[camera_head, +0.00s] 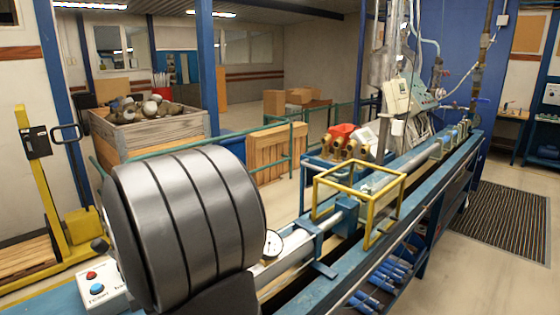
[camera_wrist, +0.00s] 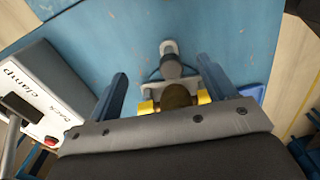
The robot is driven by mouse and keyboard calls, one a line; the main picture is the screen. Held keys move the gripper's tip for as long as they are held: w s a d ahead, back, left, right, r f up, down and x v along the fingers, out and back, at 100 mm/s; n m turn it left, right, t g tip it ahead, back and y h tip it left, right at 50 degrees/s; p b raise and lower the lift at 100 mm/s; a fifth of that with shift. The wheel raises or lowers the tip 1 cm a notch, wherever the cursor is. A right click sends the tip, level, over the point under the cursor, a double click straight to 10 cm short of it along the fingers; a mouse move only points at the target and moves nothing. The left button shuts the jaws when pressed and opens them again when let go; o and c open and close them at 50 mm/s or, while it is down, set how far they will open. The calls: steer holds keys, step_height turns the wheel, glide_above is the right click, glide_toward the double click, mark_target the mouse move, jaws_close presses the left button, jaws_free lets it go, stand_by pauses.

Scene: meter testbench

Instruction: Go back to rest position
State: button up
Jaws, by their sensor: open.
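My gripper (camera_wrist: 162,68) shows in the wrist view as two blue fingers spread apart, above a blue bench surface (camera_wrist: 240,45). Between and beyond the fingers is a brass-coloured round part with yellow ends (camera_wrist: 176,97). A grey fitting with a dark round end (camera_wrist: 171,62) lies just past it. I see nothing pinched between the fingers; contact with the brass part cannot be told. In the head view, my large grey arm link fills the left foreground, and the gripper is hidden.
A control box marked "clamp" (camera_wrist: 45,85) stands left of the gripper. The head view shows a white button box (camera_head: 103,287), a pressure gauge (camera_head: 273,243), a yellow frame (camera_head: 371,233) over the blue test bench, and a wooden crate of meters (camera_head: 150,140) behind.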

steer(key=shift+r, duration=0.15)
steer(key=shift+w+a+r, duration=0.1)
steer(key=shift+w+r, duration=0.05)
steer(key=shift+r, duration=0.1)
step_height(320, 180, up, 4)
step_height(320, 180, down, 5)
steer(key=shift+f, duration=0.1)
steer(key=shift+s+d+r, duration=0.25)
steer(key=shift+s+d, duration=0.3)
steer(key=shift+s, duration=0.1)
step_height(320, 180, up, 8)
steer(key=shift+w+a+f, duration=0.2)
steer(key=shift+f, duration=0.5)
steer(key=shift+w+a+f, duration=0.2)
steer(key=shift+w+f, duration=0.05)
steer(key=shift+f, duration=0.4)
steer(key=shift+w+a+f, duration=0.2)
steer(key=shift+f, duration=0.5)
